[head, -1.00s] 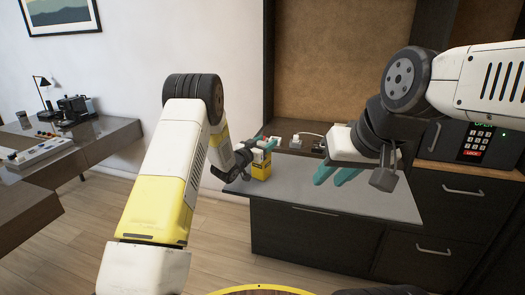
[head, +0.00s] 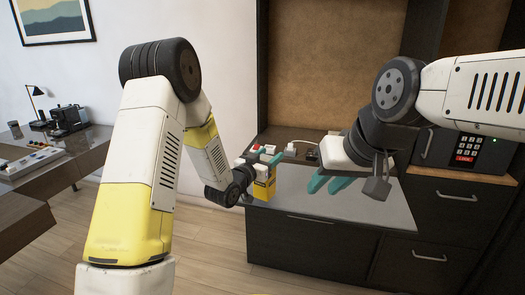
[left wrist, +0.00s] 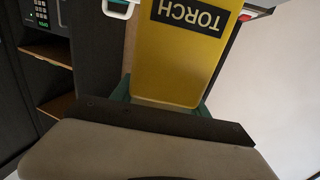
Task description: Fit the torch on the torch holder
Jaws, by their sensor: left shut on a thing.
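The torch (head: 263,188) is a yellow block with a black label. My left gripper (head: 261,167) is shut on it at the near left end of the grey counter. In the left wrist view the torch (left wrist: 180,55) fills the middle, its TORCH label upside down, between teal fingers. I cannot tell whether it touches the counter. My right gripper (head: 329,184) has its teal fingers apart and empty over the counter's middle. I cannot clearly make out the torch holder; small white and red parts (head: 268,149) show behind my left gripper.
A keypad safe (head: 470,152) stands at the right above drawers. A desk (head: 85,155) with a lamp and power strip is at far left.

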